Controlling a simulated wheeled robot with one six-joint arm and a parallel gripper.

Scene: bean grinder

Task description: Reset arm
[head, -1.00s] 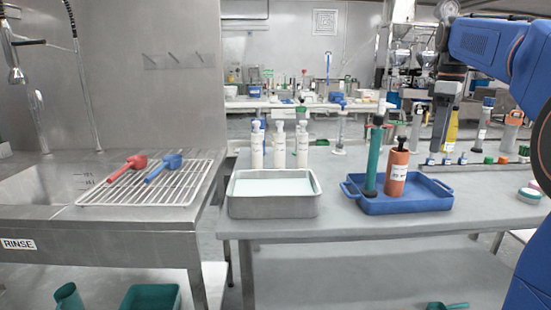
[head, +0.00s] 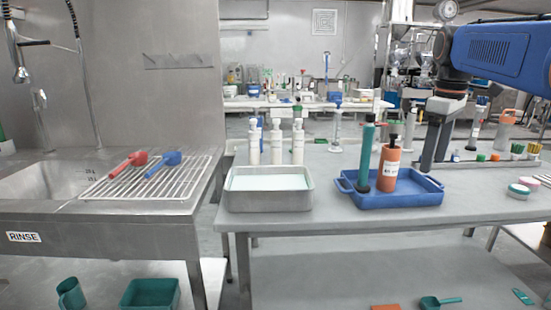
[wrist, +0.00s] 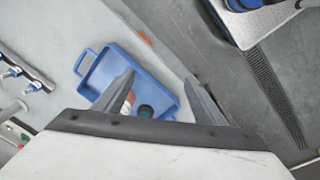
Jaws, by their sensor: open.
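My gripper (head: 433,165) is open and empty, pointing down above the right part of the table, behind the right side of the blue tray (head: 433,184) in the head view. Its two fingers also show in the wrist view (wrist: 160,78), with the tray (wrist: 90,75) below and beyond them. In the tray stand a green tube (head: 365,155) and an orange bottle (head: 390,167) with a black top. In the wrist view, the left finger partly hides the orange bottle.
A metal pan (head: 268,200) and several white bottles stand left of the tray. A rack holds a red scoop (head: 128,165) and a blue scoop (head: 163,164) beside the sink. Small coloured items (head: 495,157) stand right of my gripper. The table's front middle is clear.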

